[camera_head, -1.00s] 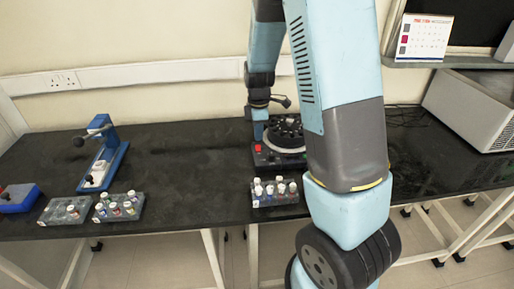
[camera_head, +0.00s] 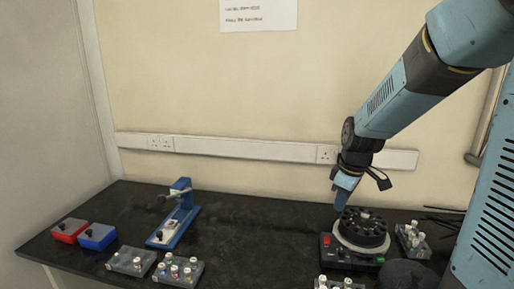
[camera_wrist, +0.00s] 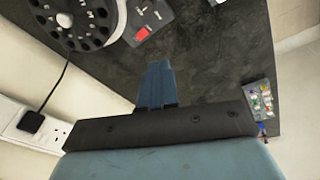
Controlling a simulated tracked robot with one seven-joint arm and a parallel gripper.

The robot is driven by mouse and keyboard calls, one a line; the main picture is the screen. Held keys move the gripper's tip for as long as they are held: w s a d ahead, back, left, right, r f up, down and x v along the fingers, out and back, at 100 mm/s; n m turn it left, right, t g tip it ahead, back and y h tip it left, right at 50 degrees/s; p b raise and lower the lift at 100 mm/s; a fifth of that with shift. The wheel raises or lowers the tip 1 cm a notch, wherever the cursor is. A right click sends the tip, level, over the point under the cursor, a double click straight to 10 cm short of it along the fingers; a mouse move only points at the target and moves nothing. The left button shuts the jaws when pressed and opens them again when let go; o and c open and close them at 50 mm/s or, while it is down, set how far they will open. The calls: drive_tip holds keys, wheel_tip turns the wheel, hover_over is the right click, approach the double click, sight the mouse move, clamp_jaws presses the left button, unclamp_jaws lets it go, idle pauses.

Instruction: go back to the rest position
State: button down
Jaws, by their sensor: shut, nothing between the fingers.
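My gripper (camera_head: 341,203) is in the head view at the right of the bench, just left of and above the black round rotor device (camera_head: 362,228). In the wrist view my gripper (camera_wrist: 157,72) shows its blue fingers together, with nothing between them. The rotor device also shows at the top left of the wrist view (camera_wrist: 84,20). My arm comes in from the upper right of the head view and hides part of the bench's right side.
On the black bench (camera_head: 265,235) stand a blue stand (camera_head: 176,222), a red box (camera_head: 70,230), a blue box (camera_head: 97,236) and racks of vials (camera_head: 179,270). Another rack (camera_head: 411,238) is right of the rotor device. The bench's middle is clear. A socket rail (camera_head: 250,148) runs along the wall.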

drive_tip(key=s+r+m+t, duration=0.2)
drive_tip(key=s+r+m, duration=0.3)
drive_tip(key=s, duration=0.4)
drive_tip(key=s+r+m+t, duration=0.1)
drive_tip(key=s+r+m, duration=0.4)
drive_tip(key=s+r, duration=0.3)
drive_tip(key=shift+s+t+h, duration=0.4)
drive_tip(key=shift+s, duration=0.4)
drive_tip(key=shift+d, duration=0.1)
